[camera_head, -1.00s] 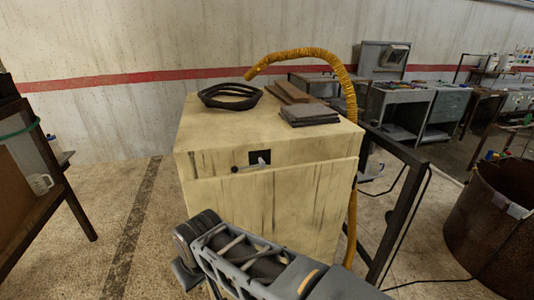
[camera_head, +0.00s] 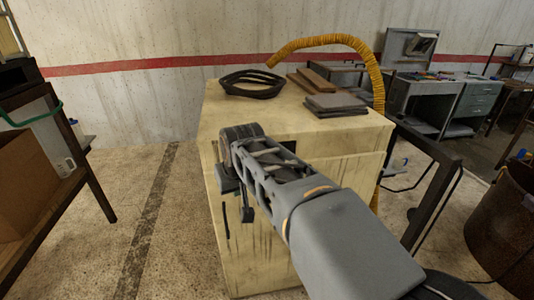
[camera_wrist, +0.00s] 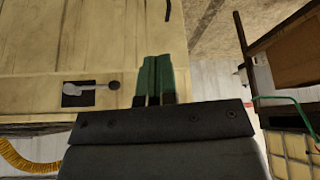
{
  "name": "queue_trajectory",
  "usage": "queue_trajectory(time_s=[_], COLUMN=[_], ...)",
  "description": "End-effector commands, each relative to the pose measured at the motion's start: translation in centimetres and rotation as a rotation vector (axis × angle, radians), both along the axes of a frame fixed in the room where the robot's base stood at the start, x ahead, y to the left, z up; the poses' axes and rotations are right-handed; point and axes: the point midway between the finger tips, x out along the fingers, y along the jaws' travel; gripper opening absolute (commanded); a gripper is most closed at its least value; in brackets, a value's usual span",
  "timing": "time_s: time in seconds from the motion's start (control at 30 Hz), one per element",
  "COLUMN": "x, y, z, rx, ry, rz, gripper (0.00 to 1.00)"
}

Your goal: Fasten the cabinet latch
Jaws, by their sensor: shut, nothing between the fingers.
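The cream cabinet (camera_head: 350,117) stands in front of me, and its worn front also fills the left of the wrist view (camera_wrist: 40,35). The latch (camera_wrist: 90,88) is a pale lever with a dark knob, lying sideways across a black plate near the seam of the front. In the head view my arm hides most of the latch; only a bit of the dark plate (camera_head: 290,146) shows. My gripper (camera_wrist: 154,80) has its green fingers together and empty, beside the knob end of the latch. I cannot tell whether the fingers touch the cabinet.
A black ring-shaped belt (camera_head: 252,83), dark flat slabs (camera_head: 335,104) and a yellow hose (camera_head: 330,42) are on or behind the cabinet top. A shelf with a cardboard box (camera_head: 25,190) stands left, a rusty drum (camera_head: 505,225) right. Floor on the left is clear.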

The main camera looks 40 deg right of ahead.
Motion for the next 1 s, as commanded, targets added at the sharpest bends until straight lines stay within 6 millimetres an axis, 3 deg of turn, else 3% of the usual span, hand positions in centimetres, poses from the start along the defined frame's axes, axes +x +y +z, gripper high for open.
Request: queue_trajectory(time_s=[0.03,0.2,0.4,0.6,1.0], x=[1.4,4.2,5.2,5.4,5.7], y=[-2.1,-8.2,-12.7,-13.8,-13.9], z=[1.8,7.0,10.6,11.5,10.9], rx=[-0.009,-0.041,-0.069,-0.077,-0.077], ry=[-0.022,-0.085,-0.129,-0.139,-0.138], rz=[-0.045,-0.161,-0.241,-0.261,-0.259], gripper=[0.00,0.00,0.00,0.00,0.00])
